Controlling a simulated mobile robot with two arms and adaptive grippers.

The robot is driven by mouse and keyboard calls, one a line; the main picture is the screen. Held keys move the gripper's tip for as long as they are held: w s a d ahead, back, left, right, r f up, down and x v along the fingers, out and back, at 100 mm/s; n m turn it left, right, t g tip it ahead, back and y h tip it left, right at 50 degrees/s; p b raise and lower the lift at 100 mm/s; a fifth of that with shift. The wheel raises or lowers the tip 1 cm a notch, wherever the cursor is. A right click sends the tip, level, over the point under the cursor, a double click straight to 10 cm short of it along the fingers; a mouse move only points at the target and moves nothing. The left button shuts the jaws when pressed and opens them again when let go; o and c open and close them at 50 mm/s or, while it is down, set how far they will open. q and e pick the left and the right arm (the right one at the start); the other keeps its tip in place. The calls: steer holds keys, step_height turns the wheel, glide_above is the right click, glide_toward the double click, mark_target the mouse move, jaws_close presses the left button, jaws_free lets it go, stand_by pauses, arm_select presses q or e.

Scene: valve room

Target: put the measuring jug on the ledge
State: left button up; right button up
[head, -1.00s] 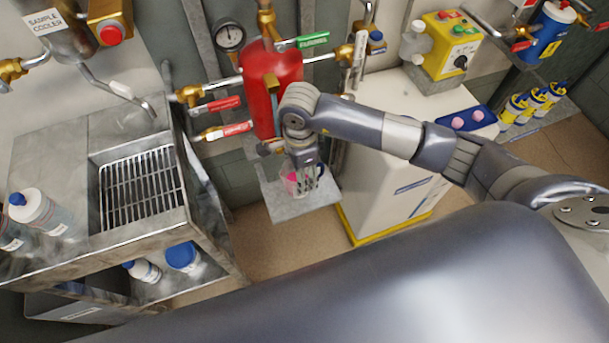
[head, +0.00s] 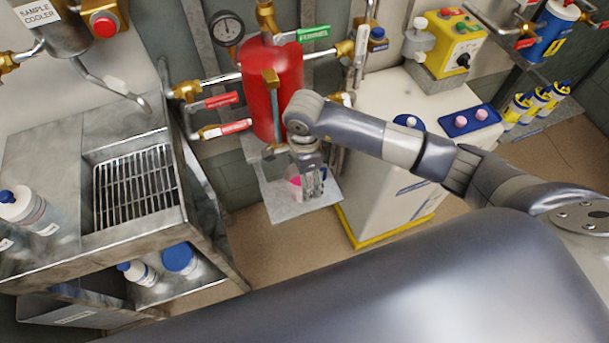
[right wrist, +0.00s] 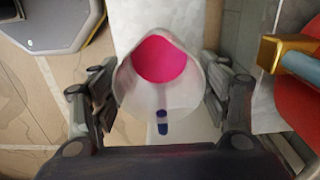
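The measuring jug (head: 295,183) is a translucent vessel with bright pink contents, seen from above in the right wrist view (right wrist: 140,95), with a small blue mark on its side. My right gripper (head: 312,185) points down with a finger on either side of the jug; in the right wrist view the fingers (right wrist: 160,92) appear to press on its walls. The ledge (head: 285,212) is a grey plate below the red cylinder; the jug is over it. I cannot tell whether the jug's base touches the ledge. My left gripper is not in view.
The red cylinder (head: 273,85), with brass valves and pipes, stands close behind the jug. A white cabinet (head: 385,180) on a yellow base stands right of the ledge. A steel sink bench (head: 50,165) with a grate and bottles is at left. Floor shows between them.

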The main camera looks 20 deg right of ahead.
stand_by(0.3)
steer(key=shift+r+p, duration=0.3)
step_height(320, 180, up, 12)
steer(key=b, duration=0.1)
steer(key=shift+f, duration=0.15)
stand_by(0.4)
